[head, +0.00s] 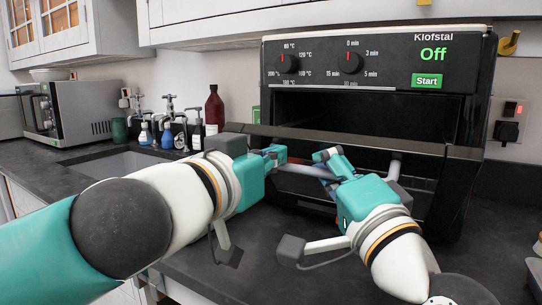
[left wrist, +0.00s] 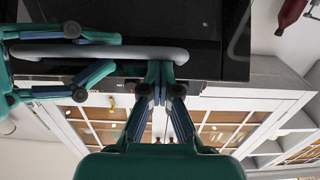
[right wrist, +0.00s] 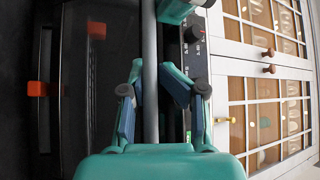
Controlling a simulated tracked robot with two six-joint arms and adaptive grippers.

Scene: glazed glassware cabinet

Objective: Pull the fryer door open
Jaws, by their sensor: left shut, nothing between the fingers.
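The black fryer (head: 375,75) has a wide dark opening below its control panel. Its door (head: 420,185) stands out from the body, leaving a gap above its top edge. A grey bar handle (head: 300,172) crosses the door front; it also shows in the left wrist view (left wrist: 120,50) and right wrist view (right wrist: 151,80). My left gripper (head: 279,154) is shut and empty at the handle's left part, its fingertips (left wrist: 157,70) close against the bar; contact is unclear. My right gripper (head: 327,160) is open, its fingers (right wrist: 160,90) on both sides of the bar with gaps.
The dark counter (head: 225,275) runs under the fryer. A sink (head: 120,163), several bottles such as a brown one (head: 214,107), and a microwave (head: 70,112) stand to the left. A wall socket (head: 508,130) is at the right. White cabinets (head: 230,20) hang above.

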